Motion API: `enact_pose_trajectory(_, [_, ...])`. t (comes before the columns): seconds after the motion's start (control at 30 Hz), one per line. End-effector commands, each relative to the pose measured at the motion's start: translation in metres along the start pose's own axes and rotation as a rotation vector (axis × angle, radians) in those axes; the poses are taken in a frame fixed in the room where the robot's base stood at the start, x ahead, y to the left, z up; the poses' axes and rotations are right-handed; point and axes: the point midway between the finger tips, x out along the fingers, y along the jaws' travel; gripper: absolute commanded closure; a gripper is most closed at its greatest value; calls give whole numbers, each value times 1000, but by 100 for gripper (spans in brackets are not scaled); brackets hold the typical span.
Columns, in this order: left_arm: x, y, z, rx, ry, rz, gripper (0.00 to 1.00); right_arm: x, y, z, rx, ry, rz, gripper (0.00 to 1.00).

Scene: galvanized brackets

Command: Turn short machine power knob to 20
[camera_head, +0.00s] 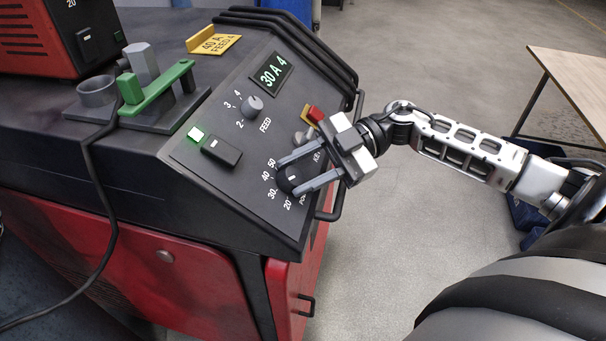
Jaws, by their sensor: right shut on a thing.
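The short machine (185,235) has a red lower body and a dark sloped panel. Its round black power knob (288,181) sits low on the panel, with marks 20, 30, 40 and 50 around its left side. My right gripper (288,178) is shut on the power knob, with one finger on each side. The fingers hide part of the knob and its label. The lit display (271,70) reads "30 A 4". The knob's exact pointer direction is too small to tell. My left gripper is not in view.
A grey feed knob (251,105), a black switch (221,151) and a lit green button (196,134) are on the panel. A yellow "40 A FEED 4" plate (215,44) and a green clamp (157,88) are on top. A wooden table (575,80) stands right.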

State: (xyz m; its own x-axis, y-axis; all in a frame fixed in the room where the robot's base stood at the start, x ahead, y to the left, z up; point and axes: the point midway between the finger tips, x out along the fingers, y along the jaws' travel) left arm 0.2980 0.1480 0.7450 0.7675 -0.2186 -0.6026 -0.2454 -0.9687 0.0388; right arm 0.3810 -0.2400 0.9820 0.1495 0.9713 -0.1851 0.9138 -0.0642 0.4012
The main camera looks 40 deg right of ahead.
Motion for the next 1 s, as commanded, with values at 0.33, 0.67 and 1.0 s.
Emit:
enact_pose_trajectory(0.33, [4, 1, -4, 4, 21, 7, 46, 1, 5, -1, -204, -32, -261, 86])
enact_pose_trajectory(0.67, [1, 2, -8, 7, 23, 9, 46, 2, 8, -4, -381, -59, -496, 86])
enact_pose_trajectory(1.0, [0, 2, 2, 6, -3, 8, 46, 4, 8, -4, -505, -77, -662, 86])
